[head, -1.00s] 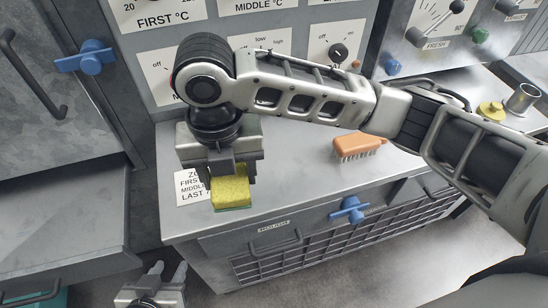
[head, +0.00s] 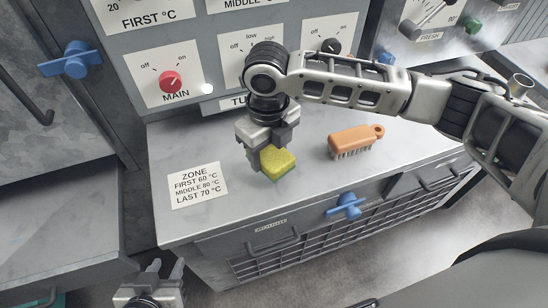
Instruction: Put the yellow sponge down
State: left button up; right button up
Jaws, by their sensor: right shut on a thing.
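The yellow sponge (head: 277,160) with a green underside is held in my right gripper (head: 267,152), over the grey cabinet top (head: 225,222). The gripper is shut on it and points down. The sponge is at or just above the surface; I cannot tell whether it touches. My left gripper (head: 160,272) is low at the bottom left, in front of the cabinet, with its two fingers apart and nothing between them.
An orange brush (head: 354,140) lies on the cabinet top right of the sponge. A white zone label (head: 198,185) lies to the left. A control panel with a red knob (head: 170,82) stands behind. A blue handle (head: 345,206) sticks out in front. Bare surface surrounds the sponge.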

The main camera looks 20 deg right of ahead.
aim_at(274, 161)
jog(key=shift+w+d+f, duration=0.25)
jog(key=shift+d+f, duration=0.15)
jog(key=shift+f, duration=0.15)
jog(key=f, duration=0.3)
jog(key=shift+w+d+f, duration=0.1)
jog(key=shift+d, duration=0.15)
pick_arm(q)
jog(key=shift+w+r, duration=0.4)
jog(key=shift+r, duration=0.05)
pick_arm(e)
jog(key=shift+f, duration=0.25)
jog(key=shift+f, duration=0.15)
jog(key=o, duration=0.9)
pick_arm(q)
jog(key=shift+s+f, duration=0.1)
jog(key=shift+s, duration=0.1)
